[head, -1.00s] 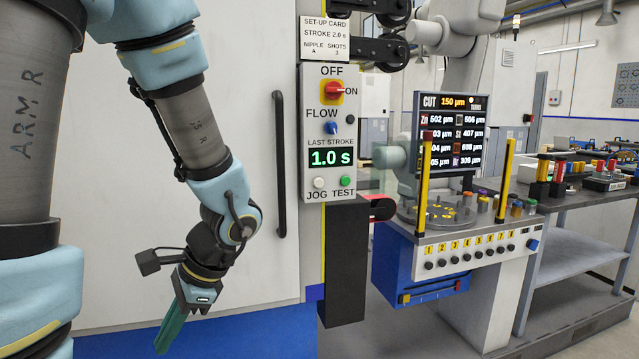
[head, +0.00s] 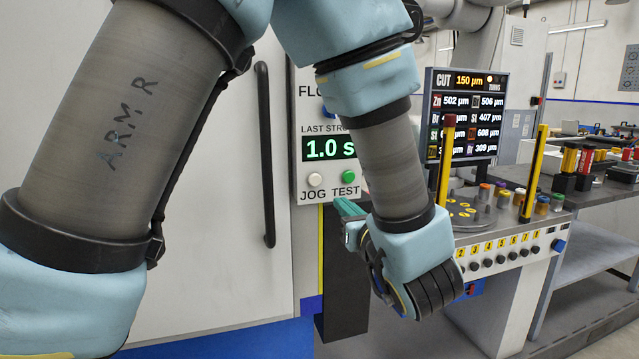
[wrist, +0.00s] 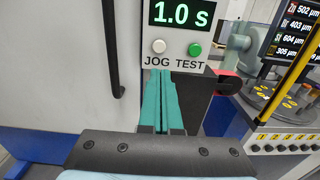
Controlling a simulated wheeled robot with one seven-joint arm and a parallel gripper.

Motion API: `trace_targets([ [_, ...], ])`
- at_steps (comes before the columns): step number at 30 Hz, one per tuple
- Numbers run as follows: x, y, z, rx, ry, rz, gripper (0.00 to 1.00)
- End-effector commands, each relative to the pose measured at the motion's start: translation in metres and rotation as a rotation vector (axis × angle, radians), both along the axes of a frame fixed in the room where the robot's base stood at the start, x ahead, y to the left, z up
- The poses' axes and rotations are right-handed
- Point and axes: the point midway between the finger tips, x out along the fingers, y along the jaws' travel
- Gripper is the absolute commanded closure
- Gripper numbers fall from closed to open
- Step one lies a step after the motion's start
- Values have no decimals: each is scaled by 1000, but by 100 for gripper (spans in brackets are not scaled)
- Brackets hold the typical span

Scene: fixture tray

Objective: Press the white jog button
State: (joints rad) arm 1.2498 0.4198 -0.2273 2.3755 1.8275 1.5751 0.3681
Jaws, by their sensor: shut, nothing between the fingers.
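The white jog button (head: 315,180) is on the control panel (head: 311,110), above the printed word JOG, left of the green TEST button (head: 348,177). In the wrist view the jog button (wrist: 159,46) is in clear sight, with the green button (wrist: 195,49) to its right. My gripper (head: 345,207) has teal fingers and is just below the panel's lower edge in the head view, under the TEST label. In the wrist view its fingers (wrist: 162,78) are together and empty, their tips pointing up just below the JOG label. Whether the tips touch the panel cannot be told.
The panel's screen (head: 328,148) reads 1.0 s. A black vertical handle (head: 265,155) is on the white door at left. A dark block (head: 342,280) hangs below the panel. A red-and-black part (wrist: 229,84) and yellow posts (head: 534,172) stand to the right.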

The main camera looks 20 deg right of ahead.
Motion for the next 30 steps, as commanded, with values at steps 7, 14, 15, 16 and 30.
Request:
trace_targets([
  [7, 2, 1, 0, -1, 2, 3, 100],
  [14, 26, -1, 2, 1, 3, 8, 100],
  [15, 33, -2, 2, 1, 3, 8, 100],
  [16, 40, -3, 2, 1, 4, 9, 100],
  [30, 126, -13, 2, 0, 4, 7, 100],
])
